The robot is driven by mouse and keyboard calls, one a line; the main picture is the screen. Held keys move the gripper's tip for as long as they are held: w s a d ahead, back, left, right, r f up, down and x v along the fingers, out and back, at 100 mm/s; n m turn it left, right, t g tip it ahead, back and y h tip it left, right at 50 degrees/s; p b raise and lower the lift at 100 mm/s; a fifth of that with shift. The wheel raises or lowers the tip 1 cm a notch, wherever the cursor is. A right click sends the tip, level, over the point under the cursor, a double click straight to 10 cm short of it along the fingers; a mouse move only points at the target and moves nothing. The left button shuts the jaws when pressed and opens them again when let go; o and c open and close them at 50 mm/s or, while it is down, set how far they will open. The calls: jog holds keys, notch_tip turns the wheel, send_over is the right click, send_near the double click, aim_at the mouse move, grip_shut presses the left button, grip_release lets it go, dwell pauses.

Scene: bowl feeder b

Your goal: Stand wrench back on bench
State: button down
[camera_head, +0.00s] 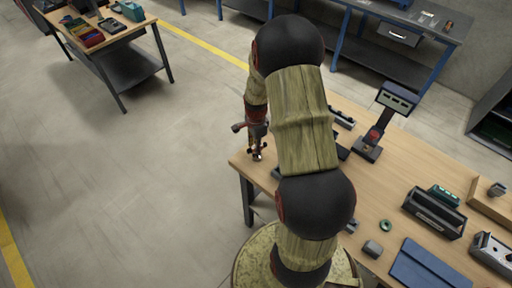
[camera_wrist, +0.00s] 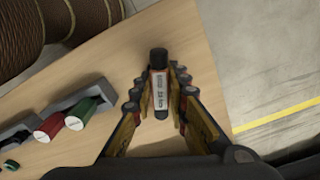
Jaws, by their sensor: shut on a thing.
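My gripper (camera_wrist: 160,95) is shut on a slim tube-like piece (camera_wrist: 159,84) with a black cap and a pale, red-edged printed label. It lies between the two fingers in the wrist view, over the wooden bench top (camera_wrist: 100,60). No clear wrench shape shows; I cannot tell whether this piece is the task's wrench. In the head view my gripper (camera_head: 257,151) points down at the left corner of the bench (camera_head: 400,190). The held piece is too small there to tell whether it touches the bench.
In the wrist view, a red cylinder (camera_wrist: 49,127) and a green cylinder (camera_wrist: 80,114) lie in grey holders. In the head view, a scale-like device (camera_head: 375,135), a dark open bin (camera_head: 434,212) and a blue folder (camera_head: 428,268) occupy the bench. Open floor lies left.

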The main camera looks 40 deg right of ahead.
jog(key=shift+f, duration=0.2)
jog(key=c, duration=1.8)
grip_release()
jog(key=shift+o, duration=0.3)
jog(key=shift+r, duration=0.15)
